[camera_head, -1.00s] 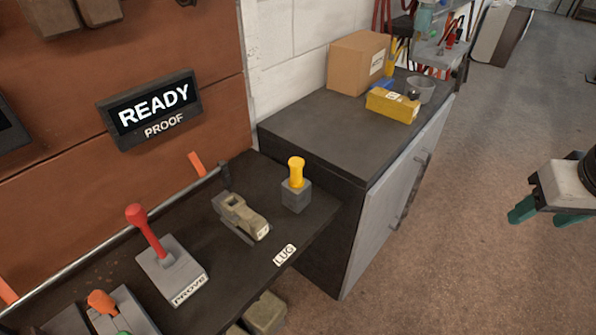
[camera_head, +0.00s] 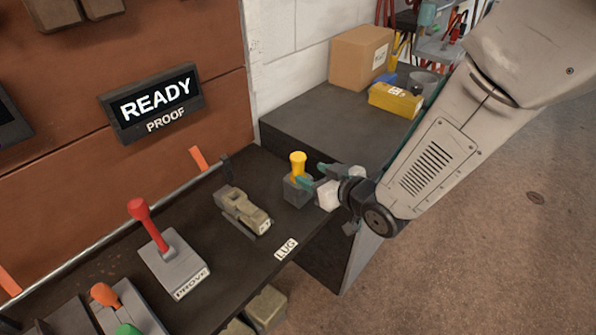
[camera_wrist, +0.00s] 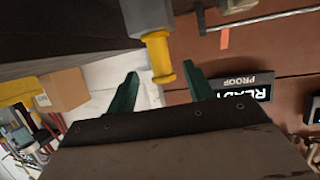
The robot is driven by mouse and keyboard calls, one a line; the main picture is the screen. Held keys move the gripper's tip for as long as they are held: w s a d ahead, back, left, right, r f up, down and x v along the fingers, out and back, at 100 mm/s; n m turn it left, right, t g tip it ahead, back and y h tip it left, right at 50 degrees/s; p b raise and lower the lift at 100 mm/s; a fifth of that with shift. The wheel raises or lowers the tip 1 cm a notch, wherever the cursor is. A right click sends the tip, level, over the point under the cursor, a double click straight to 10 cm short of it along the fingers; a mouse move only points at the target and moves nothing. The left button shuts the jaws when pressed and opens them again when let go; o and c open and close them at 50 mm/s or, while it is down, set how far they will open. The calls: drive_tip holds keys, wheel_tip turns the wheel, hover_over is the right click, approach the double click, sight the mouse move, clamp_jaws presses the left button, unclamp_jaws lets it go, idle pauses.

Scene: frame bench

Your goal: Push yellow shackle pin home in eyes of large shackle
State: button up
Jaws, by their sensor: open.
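The yellow shackle pin (camera_head: 298,163) stands upright, head up, in a grey block (camera_head: 296,190) near the right end of the dark bench shelf. It also shows in the wrist view (camera_wrist: 159,55). My gripper (camera_head: 313,176) has come in from the right, beside the pin. Its teal fingers are open, and in the wrist view the pin's head lies between their lines, with gaps on both sides. An olive-tan forked fitting (camera_head: 245,211), which may be the large shackle, lies behind the LUG label, left of the block. I cannot make out its eyes.
A red-handled lever marked PROVE (camera_head: 172,262) stands left of the fitting. A READY PROOF sign (camera_head: 153,103) hangs on the brown back panel. A dark cabinet (camera_head: 315,125) carries a cardboard box (camera_head: 358,54) and a yellow box (camera_head: 395,100). Open floor lies to the right.

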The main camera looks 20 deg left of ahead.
sight(302, 168)
drive_tip(key=x, duration=0.7)
drive_tip(key=shift+r, duration=0.15)
clamp_jaws()
